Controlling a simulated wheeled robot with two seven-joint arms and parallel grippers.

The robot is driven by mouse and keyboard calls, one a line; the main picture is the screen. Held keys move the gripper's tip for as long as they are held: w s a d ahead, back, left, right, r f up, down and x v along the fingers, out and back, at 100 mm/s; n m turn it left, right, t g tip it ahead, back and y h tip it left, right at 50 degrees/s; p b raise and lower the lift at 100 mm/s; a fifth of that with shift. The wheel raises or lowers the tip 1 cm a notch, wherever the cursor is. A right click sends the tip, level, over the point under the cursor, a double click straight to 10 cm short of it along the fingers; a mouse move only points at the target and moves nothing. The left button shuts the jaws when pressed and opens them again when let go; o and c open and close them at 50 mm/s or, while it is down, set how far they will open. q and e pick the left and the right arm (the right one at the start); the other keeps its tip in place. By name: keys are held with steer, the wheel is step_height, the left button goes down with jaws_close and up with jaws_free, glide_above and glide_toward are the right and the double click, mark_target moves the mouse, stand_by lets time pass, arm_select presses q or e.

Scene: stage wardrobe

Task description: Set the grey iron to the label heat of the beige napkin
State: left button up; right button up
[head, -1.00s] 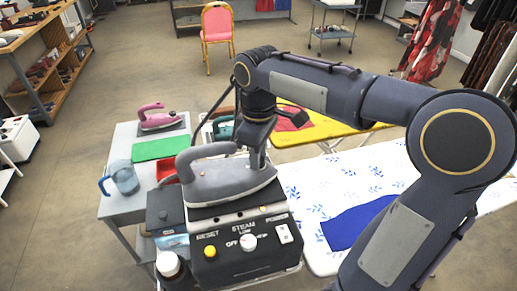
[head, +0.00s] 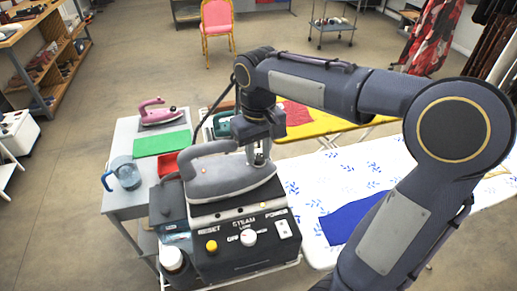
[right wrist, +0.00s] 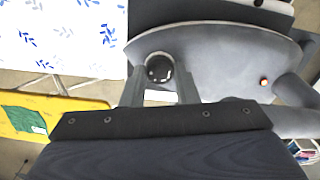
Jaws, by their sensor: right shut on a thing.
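The grey iron (head: 230,177) rests on a black steam station (head: 240,245) with a yellow reset button, a white knob and a white power switch. My right gripper (head: 259,158) points down at the iron's right end. In the right wrist view its fingers (right wrist: 161,88) are shut on a round dark dial (right wrist: 159,69) with a light mark, on the iron's grey body (right wrist: 225,65). The dial's scale cannot be read. A small orange light shows on the iron. I cannot clearly make out the beige napkin or its label. My left gripper is not in view.
A blue cloth (head: 350,221) lies on the white patterned ironing board (head: 310,185). A yellow board (head: 345,124) with a red cloth stands behind. The grey side table (head: 126,205) holds a pink iron (head: 160,112), a green mat (head: 162,143) and a blue jug (head: 124,174).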

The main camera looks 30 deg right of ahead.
mark_target(258, 157)
stand_by(0.5)
steer(key=o, duration=1)
steer(key=shift+c, duration=0.2)
step_height(258, 157, up, 8)
steer(key=shift+f, duration=0.1)
